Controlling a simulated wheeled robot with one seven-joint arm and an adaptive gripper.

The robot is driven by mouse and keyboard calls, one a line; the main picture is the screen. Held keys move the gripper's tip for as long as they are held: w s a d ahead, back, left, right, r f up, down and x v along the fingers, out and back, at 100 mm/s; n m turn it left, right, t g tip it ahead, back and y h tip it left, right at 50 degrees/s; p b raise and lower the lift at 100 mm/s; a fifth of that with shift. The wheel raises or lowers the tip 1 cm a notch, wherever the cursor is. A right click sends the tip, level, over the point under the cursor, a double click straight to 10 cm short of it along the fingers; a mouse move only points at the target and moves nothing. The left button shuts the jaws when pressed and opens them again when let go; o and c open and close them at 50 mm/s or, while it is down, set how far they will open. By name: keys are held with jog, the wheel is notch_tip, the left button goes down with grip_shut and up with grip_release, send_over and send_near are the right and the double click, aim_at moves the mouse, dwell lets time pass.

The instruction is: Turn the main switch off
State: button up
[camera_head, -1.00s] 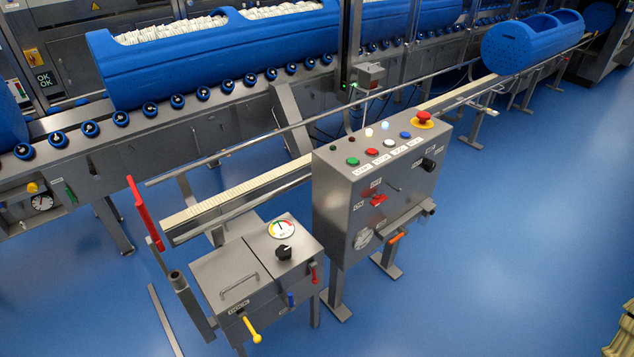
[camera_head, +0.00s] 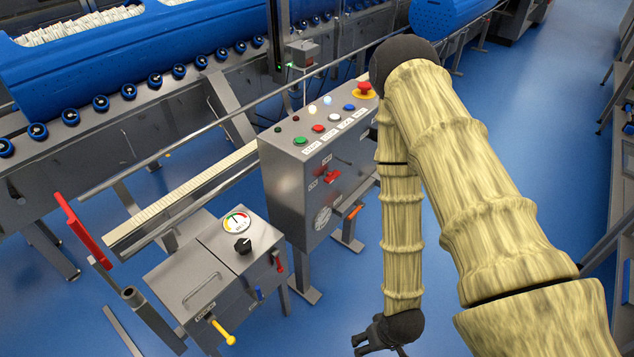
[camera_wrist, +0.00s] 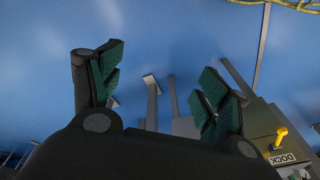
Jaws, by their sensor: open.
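The control box (camera_head: 295,178) stands upright in the middle of the head view. On its front face is a small red rotary switch (camera_head: 331,176) with small white labels above and to its left. The labels are too small to read surely, and I cannot tell exactly which one the handle points at. My gripper (camera_head: 375,343) hangs low at the bottom of the head view, in front of and below the box, apart from the switch. In the wrist view my gripper (camera_wrist: 158,92) has its green-padded fingers spread, with nothing between them. The switch does not show there.
The box top carries coloured buttons and a red emergency knob (camera_head: 364,90). An orange lever (camera_head: 355,212) sticks out low on its front. A lower cabinet (camera_head: 215,270) with a gauge and yellow lever (camera_head: 223,332) stands left. Blue floor lies below my gripper.

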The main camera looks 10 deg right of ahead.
jog(key=w+d+n+t+y+b, duration=0.15)
jog(key=w+t+b, duration=0.35)
jog(key=w, duration=1)
jog(key=n+t+y+b, duration=0.65)
jog(key=y+b, duration=0.25)
jog(key=b, duration=0.7)
send_near(336, 177)
jog(key=shift+t, duration=0.45)
jog(key=x, duration=0.3)
jog(key=b+x, duration=0.1)
jog(key=x, duration=0.6)
jog(key=shift+a+f+b, duration=0.3)
jog(key=shift+f+b, duration=0.1)
jog(key=c, duration=1)
